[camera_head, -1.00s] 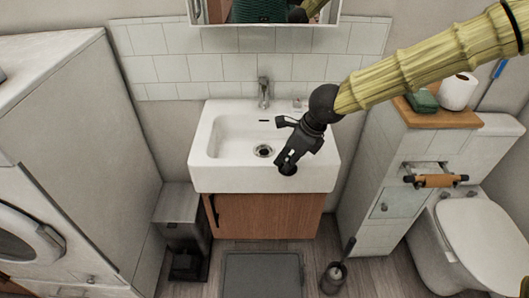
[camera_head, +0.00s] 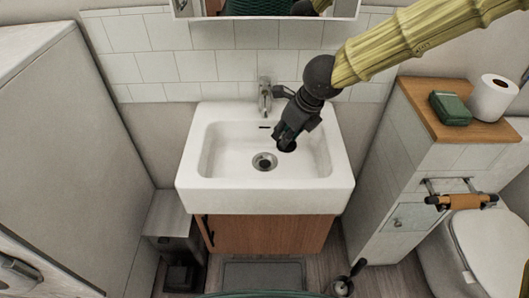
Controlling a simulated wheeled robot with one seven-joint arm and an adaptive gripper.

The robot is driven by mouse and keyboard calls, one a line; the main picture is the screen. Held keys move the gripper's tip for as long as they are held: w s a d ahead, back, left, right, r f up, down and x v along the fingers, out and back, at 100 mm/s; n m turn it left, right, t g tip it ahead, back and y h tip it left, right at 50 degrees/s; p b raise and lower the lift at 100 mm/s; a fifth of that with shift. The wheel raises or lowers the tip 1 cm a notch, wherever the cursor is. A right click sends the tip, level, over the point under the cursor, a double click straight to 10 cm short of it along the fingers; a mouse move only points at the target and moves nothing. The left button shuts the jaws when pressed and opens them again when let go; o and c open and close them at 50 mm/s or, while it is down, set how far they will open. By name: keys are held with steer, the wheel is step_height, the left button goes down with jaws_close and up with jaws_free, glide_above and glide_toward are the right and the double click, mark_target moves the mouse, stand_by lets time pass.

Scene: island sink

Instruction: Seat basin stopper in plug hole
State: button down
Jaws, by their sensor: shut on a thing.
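The white basin (camera_head: 225,178) is set on a wooden cabinet against the tiled wall. Its plug hole (camera_head: 264,162) shows as a metal ring with a dark centre in the basin floor, uncovered. My gripper (camera_head: 285,143) reaches in from the upper right and points down over the basin, to the right of and a little behind the plug hole in the picture. It is shut on a small dark round thing (camera_head: 287,146) at its fingertips, likely the stopper. Its height above the basin floor is hard to tell.
The tap (camera_head: 264,97) stands at the basin's back, close left of my gripper. A mirror (camera_head: 265,9) hangs above. A tiled ledge with a green box (camera_head: 450,108) and paper roll (camera_head: 493,97) is to the right. The basin's left half is clear.

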steer(key=shift+w+f, duration=0.2)
steer(key=shift+w, duration=0.1)
step_height(320, 180, down, 13)
steer(key=b, duration=0.6)
steer(key=shift+f, duration=0.15)
steer(key=w+a+p, duration=0.1)
steer(key=w+a, duration=0.1)
steer(key=a, duration=0.1)
steer(key=shift+w, duration=0.25)
steer(key=shift+w+a, duration=0.3)
steer(key=shift+w, duration=0.1)
steer(key=shift+w+a+p, duration=0.6)
steer(key=shift+w+a, duration=0.55)
steer(key=shift+a, duration=0.05)
steer(key=shift+d+f, duration=0.1)
steer(key=shift+f, duration=0.35)
